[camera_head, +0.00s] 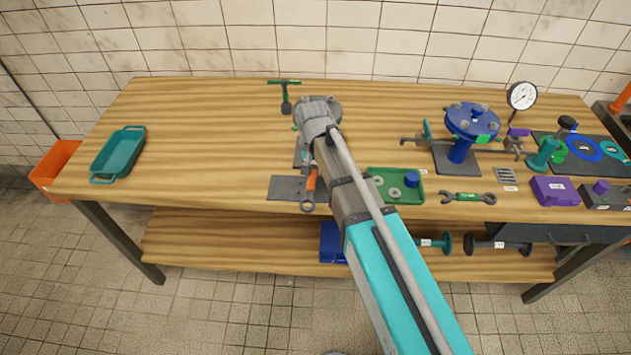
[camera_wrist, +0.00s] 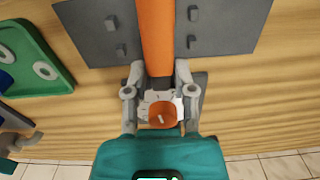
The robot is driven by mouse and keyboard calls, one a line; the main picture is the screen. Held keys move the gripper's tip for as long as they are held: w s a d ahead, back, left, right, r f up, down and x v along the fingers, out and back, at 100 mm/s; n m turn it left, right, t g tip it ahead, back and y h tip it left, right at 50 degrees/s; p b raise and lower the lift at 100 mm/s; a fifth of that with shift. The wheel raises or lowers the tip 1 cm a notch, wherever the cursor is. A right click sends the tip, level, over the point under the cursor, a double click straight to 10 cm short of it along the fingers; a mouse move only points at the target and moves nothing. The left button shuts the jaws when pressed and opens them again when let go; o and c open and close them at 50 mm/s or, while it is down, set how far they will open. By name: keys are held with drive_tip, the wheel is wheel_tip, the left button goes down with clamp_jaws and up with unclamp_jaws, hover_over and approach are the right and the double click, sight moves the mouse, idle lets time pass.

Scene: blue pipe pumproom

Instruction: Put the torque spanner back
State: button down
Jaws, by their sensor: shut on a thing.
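The torque spanner (camera_wrist: 156,40) has an orange handle and runs between the fingers of my gripper (camera_wrist: 160,82) in the wrist view. My gripper is shut on it. An orange knob with a light mark shows at its near end. In the head view the spanner (camera_head: 311,179) shows beside my arm, over the table's front part. A dark grey plate with short pegs (camera_wrist: 243,22) lies under it; the spanner lines up between the pegs on either side. I cannot tell whether it touches the plate. The plate also shows in the head view (camera_head: 283,188), partly hidden by my arm.
A green tray (camera_head: 405,195) with washers and a blue part lies just right of my arm. A green-marked wrench (camera_head: 468,197) lies beyond it. A T-handled tool (camera_head: 285,92) stands behind. A blue flanged pump (camera_head: 472,122) is at right. The table's left middle is clear.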

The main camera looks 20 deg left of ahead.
sight(314, 167)
drive_tip(key=shift+w+f+b, duration=0.3)
drive_tip(key=shift+w+f, duration=0.2)
drive_tip(key=shift+f, duration=0.1)
drive_tip(key=shift+f, duration=0.1)
drive_tip(key=shift+w+f+b, duration=0.4)
drive_tip(key=shift+f+b, duration=0.15)
drive_tip(key=shift+b, duration=0.05)
drive_tip(key=shift+f+b, duration=1.35)
drive_tip(key=shift+b, duration=0.05)
drive_tip(key=shift+f, duration=0.15)
drive_tip(key=shift+c, duration=2.2)
unclamp_jaws()
wheel_tip(314, 167, up, 12)
drive_tip(key=p, duration=1.2)
